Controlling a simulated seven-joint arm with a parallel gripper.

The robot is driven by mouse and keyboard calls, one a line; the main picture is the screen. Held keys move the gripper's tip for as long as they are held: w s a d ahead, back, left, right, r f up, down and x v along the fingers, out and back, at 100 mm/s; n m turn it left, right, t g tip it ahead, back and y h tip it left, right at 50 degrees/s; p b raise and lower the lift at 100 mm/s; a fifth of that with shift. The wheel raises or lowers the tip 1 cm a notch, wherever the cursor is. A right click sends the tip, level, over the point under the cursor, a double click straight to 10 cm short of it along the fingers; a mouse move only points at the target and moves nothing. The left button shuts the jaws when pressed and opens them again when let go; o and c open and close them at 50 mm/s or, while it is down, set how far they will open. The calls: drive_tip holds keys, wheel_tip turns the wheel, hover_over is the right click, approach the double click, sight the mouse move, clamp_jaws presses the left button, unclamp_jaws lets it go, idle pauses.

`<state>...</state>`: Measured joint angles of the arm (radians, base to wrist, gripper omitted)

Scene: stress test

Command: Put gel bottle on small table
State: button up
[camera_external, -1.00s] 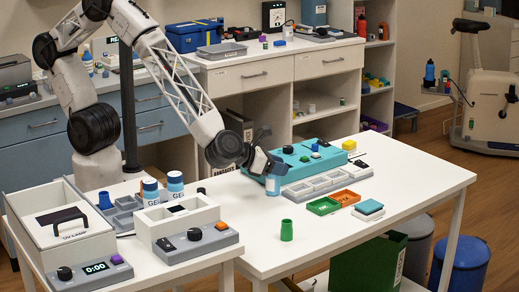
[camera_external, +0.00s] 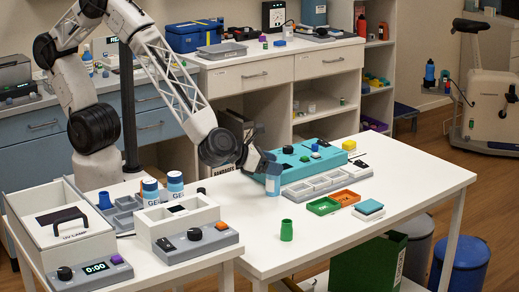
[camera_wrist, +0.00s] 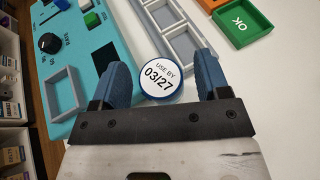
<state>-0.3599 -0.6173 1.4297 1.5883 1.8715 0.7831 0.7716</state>
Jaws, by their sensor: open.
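A small bottle (camera_external: 273,184) with a pale blue body stands upright on the large white table, in front of the teal panel. In the wrist view its round lid (camera_wrist: 163,78) reads "USE BY 03/27" and lies between my fingertips. Its front label is too small to read. My gripper (camera_external: 262,163) is open just above and left of it; the wrist view shows both blue fingers (camera_wrist: 165,80) apart, one on each side of the lid. Two blue-capped bottles marked GEL (camera_external: 151,191) (camera_external: 175,184) stand on the smaller white table (camera_external: 208,262) at left.
The teal panel (camera_external: 318,157) and a grey divided tray (camera_external: 313,186) lie close to the bottle. A green cup (camera_external: 286,230) and green and orange trays (camera_external: 323,206) are nearby. Devices crowd the smaller table. The large table's right side is clear.

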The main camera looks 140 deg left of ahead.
drive_tip(key=v, duration=1)
drive_tip(key=shift+w+a, duration=0.1)
idle(0.6)
drive_tip(key=s+d+r+n+g+h, duration=0.3)
drive_tip(key=s+d+r+n, duration=0.55)
drive_tip(key=r+n, duration=0.3)
drive_tip(key=s+d+r+n+h, duration=0.4)
drive_tip(key=s+d+n+h, duration=0.1)
drive_tip(key=s+d, duration=0.2)
drive_tip(key=s+d+r+n+h, duration=0.4)
drive_tip(key=s+d+n, duration=0.2)
drive_tip(key=s+d, duration=0.2)
drive_tip(key=d, duration=0.2)
drive_tip(key=shift+s+d+r+h, duration=0.2)
drive_tip(key=shift+d+r+h, duration=0.1)
drive_tip(key=shift+h, duration=0.1)
